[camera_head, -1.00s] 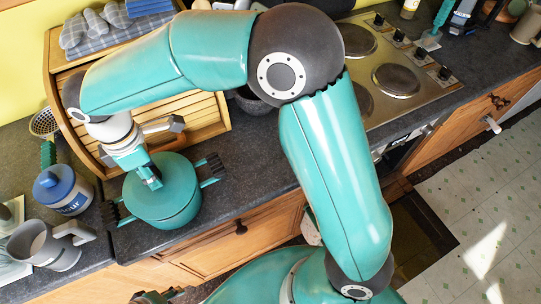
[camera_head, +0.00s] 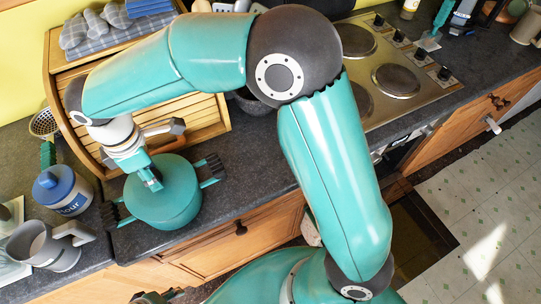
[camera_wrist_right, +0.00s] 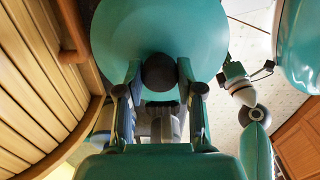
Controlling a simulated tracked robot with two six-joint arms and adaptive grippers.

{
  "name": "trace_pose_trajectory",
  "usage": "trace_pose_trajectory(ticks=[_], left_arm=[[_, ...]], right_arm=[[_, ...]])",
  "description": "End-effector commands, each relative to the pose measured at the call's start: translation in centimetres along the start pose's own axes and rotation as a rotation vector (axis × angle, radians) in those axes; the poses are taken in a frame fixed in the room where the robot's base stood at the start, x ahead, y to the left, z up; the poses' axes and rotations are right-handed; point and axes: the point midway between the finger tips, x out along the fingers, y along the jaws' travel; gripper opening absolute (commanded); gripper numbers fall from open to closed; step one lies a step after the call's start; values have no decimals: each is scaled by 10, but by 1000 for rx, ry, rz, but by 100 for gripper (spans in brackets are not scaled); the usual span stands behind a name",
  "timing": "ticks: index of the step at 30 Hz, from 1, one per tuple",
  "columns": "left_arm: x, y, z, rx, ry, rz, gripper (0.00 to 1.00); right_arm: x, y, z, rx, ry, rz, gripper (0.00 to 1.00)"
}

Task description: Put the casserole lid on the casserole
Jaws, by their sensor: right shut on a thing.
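The teal casserole (camera_head: 172,219) stands on the dark worktop, with dark ribbed handles on two sides. The round teal casserole lid (camera_head: 178,174) lies over its top; I cannot tell whether its rim is fully seated. My right gripper (camera_head: 152,182) comes down onto the lid from above. In the right wrist view, the gripper (camera_wrist_right: 160,78) is shut on the lid's dark round knob (camera_wrist_right: 160,72), one finger on each side, and the lid (camera_wrist_right: 160,28) hides most of the casserole. A small part of what may be my left gripper (camera_head: 156,297) shows at the bottom edge; its fingers are not clear.
A blue-lidded flour jar (camera_head: 63,190) and a grey mug (camera_head: 48,246) stand left of the casserole. A wooden roll-front bread bin (camera_head: 205,118) is close behind it. The hob (camera_head: 430,80) is at the right. The worktop's front edge is close by.

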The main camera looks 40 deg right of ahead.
Motion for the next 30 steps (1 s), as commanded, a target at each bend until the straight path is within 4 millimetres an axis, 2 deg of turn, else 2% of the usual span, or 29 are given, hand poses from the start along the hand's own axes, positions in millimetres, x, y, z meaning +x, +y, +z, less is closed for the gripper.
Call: trace_pose_trajectory(ticks=[30], left_arm=[[7,-2,0,0,0,0,40]], right_arm=[[10,0,0,0,1,1,0]])
